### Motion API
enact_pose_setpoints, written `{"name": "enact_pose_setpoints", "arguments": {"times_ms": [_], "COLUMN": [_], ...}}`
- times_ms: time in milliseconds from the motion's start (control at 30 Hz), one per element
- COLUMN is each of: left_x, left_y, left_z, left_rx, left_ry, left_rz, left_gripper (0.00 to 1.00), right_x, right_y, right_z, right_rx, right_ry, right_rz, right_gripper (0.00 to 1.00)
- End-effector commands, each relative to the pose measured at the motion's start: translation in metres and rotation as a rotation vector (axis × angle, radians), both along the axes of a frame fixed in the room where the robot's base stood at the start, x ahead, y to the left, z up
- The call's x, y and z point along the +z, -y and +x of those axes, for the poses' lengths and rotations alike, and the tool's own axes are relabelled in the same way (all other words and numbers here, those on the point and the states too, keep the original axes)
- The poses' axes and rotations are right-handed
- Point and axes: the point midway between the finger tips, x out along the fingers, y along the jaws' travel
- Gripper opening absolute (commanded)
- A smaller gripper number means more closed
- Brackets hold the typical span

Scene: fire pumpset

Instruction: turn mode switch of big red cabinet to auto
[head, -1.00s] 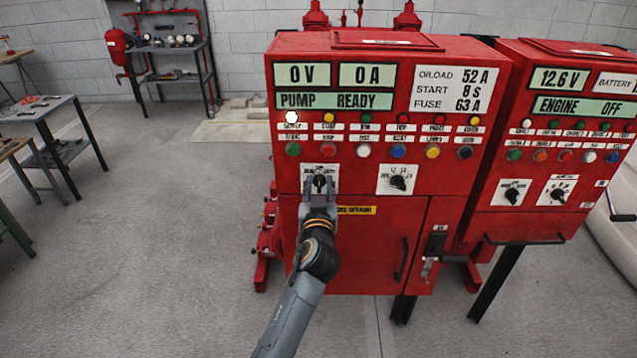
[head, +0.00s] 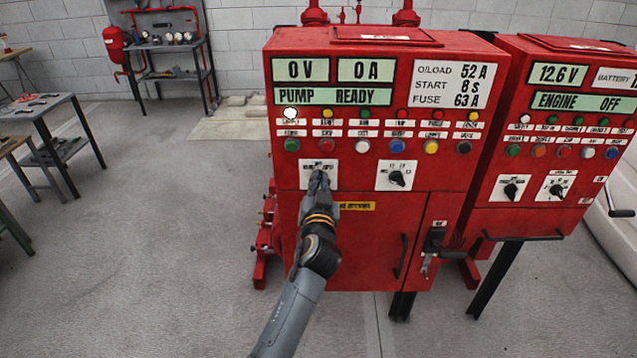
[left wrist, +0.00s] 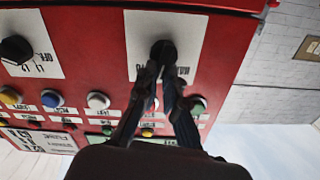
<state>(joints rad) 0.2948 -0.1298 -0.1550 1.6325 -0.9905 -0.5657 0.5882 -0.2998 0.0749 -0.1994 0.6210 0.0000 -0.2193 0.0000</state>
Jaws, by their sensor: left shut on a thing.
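The big red cabinet (head: 365,235) stands in the middle of the head view. Its mode switch, a black knob on a white plate (head: 308,177), is mostly hidden there by my left gripper (head: 319,178). In the left wrist view the mode switch knob (left wrist: 163,50) shows at the fingertips. My left gripper (left wrist: 160,75) is shut on the knob, its fingers at the knob's two sides. The plate's lettering is partly covered, so I cannot read the knob's position. My right gripper is not in view.
A second black knob (head: 397,178) sits on a plate to the right. Rows of coloured buttons and lamps (head: 380,145) lie above. A smaller red cabinet (head: 540,220) stands close on the right. Tables (head: 45,115) stand at the left; the floor between is clear.

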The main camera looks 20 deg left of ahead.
Motion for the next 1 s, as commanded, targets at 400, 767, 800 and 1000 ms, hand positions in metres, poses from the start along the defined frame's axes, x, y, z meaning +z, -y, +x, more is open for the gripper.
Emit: {"name": "enact_pose_setpoints", "arguments": {"times_ms": [400, 767, 800, 1000], "left_x": [-0.002, -0.0039, -0.0039, -0.0042], "left_y": [0.0044, 0.0061, 0.0062, 0.0064], "left_z": [0.0016, 0.0022, 0.0022, 0.0023], "left_rx": [0.0, 0.002, 0.002, 0.002], "left_ry": [-0.096, -0.146, -0.149, -0.156], "left_rz": [0.334, 0.505, 0.516, 0.542], "left_gripper": [0.0, 0.0, 0.0, 0.0], "right_x": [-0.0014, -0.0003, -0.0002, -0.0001], "right_y": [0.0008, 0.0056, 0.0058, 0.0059], "right_z": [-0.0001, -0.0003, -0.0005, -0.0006], "right_rx": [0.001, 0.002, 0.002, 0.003], "right_ry": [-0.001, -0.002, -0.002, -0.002], "right_rz": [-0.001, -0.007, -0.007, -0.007], "right_gripper": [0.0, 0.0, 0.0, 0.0]}}
